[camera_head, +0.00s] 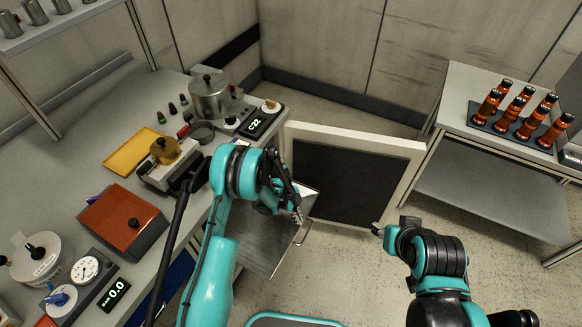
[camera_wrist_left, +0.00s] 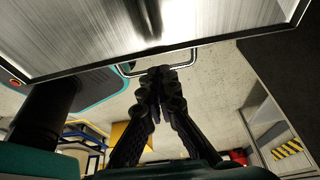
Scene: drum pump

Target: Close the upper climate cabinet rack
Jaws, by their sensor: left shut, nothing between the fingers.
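The metal rack (camera_head: 255,243) is pulled out beneath the workbench edge, and my left arm covers part of it. Its wire handle (camera_head: 303,232) is at its front edge. The open cabinet door (camera_head: 350,175) has a pale frame and a dark panel. My left gripper (camera_head: 298,216) is shut and empty, close to the handle. In the left wrist view the fingertips (camera_wrist_left: 161,76) overlap the handle (camera_wrist_left: 185,64) below the rack's metal sheet (camera_wrist_left: 90,35); I cannot tell whether they touch. My right gripper (camera_head: 377,230) is right of the rack, near the door's lower edge; its fingers are too small to judge.
The workbench holds a red box (camera_head: 123,220), a yellow tray (camera_head: 131,150), a steel pot (camera_head: 210,97) and gauges. A side table (camera_head: 465,117) at right carries several amber bottles (camera_head: 520,112). Bare floor lies between the door and the side table.

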